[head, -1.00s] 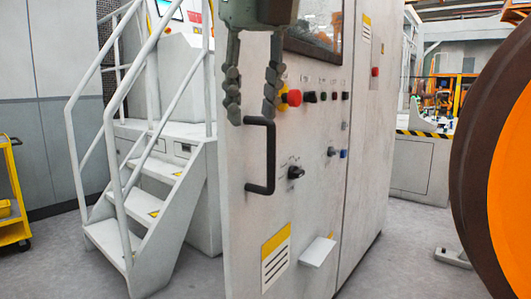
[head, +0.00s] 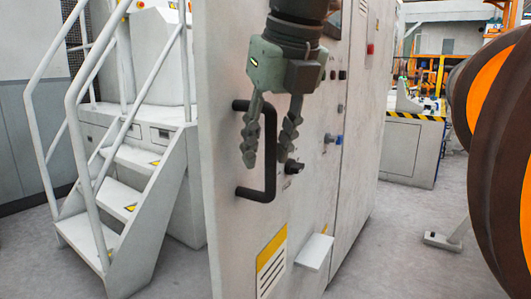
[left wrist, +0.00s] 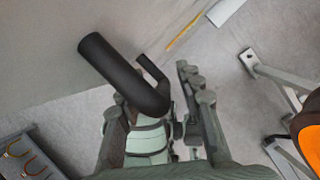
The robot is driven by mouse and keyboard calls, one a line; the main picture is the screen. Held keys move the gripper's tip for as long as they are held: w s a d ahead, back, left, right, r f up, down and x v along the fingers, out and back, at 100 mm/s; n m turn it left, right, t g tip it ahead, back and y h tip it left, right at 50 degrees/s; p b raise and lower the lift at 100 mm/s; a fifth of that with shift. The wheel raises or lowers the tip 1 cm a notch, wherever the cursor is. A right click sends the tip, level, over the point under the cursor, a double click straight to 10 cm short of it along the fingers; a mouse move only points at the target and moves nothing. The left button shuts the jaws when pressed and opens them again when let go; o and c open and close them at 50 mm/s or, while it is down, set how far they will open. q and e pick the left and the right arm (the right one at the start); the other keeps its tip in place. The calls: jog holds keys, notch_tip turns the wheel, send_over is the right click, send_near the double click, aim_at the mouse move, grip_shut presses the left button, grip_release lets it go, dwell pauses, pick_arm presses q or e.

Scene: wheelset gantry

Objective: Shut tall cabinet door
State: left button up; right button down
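The tall cabinet door (head: 226,215) is a pale grey upright panel in the middle of the head view. Its black D-shaped handle (head: 270,180) also shows close up in the left wrist view (left wrist: 110,68). I cannot tell how far the door stands open. My left gripper (head: 268,158) hangs fingers down in front of the handle, its two fingers apart on either side of the upright bar in the head view. In the left wrist view the fingers (left wrist: 160,115) are also spread, with the handle's near end between them. No firm grip shows. My right gripper is not in view.
White steps with railings (head: 120,180) stand left of the cabinet. A small white ledge (head: 315,252) juts from the cabinet front. A large orange and brown wheel (head: 500,130) stands at the right. Grey floor (head: 390,260) is clear between cabinet and wheel.

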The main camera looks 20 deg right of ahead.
pick_arm(q)
jog(key=shift+x, duration=0.75)
grip_shut()
